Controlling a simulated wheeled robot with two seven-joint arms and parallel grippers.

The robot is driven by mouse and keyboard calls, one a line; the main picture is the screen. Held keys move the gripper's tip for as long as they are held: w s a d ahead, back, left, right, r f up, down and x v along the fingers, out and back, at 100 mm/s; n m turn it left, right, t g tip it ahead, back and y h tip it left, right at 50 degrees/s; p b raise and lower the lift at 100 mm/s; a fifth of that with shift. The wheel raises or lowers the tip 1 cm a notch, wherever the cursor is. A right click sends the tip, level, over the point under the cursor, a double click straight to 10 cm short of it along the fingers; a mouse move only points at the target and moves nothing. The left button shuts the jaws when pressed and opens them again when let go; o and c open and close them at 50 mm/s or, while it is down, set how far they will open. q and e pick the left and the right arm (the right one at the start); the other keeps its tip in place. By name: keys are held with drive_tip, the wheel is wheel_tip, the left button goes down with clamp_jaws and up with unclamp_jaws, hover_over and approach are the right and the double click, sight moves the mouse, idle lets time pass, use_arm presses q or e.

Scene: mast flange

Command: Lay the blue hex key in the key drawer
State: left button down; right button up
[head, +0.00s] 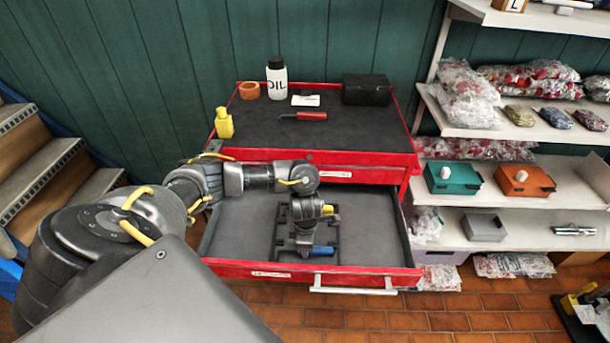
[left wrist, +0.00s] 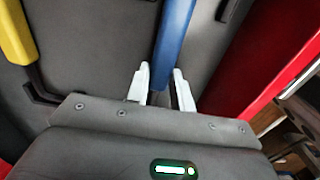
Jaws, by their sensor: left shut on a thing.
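The key drawer (head: 375,225) of the red tool chest is pulled open, with a grey lined floor. My left gripper (head: 304,244) points down into it near the drawer front. In the left wrist view its two pale fingertips (left wrist: 161,84) are shut on the blue hex key (left wrist: 173,42), one on each side of its blue handle. The blue handle also shows in the head view (head: 323,251), beside the gripper. Whether the key touches the drawer floor I cannot tell. Its shaft is hidden. My right gripper is not in view.
The chest top (head: 345,131) holds an oil bottle (head: 277,78), yellow bottle (head: 223,123), red-handled tool (head: 303,116) and black box (head: 366,89). The drawer's right part is clear.

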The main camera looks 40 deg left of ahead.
use_arm(q)
drive_tip(key=c, duration=1.1)
unclamp_jaws()
drive_tip(key=shift+c, duration=0.2)
wheel_tip(320, 180, up, 11)
drive_tip(key=p, duration=0.2)
drive_tip(key=shift+f, duration=0.1)
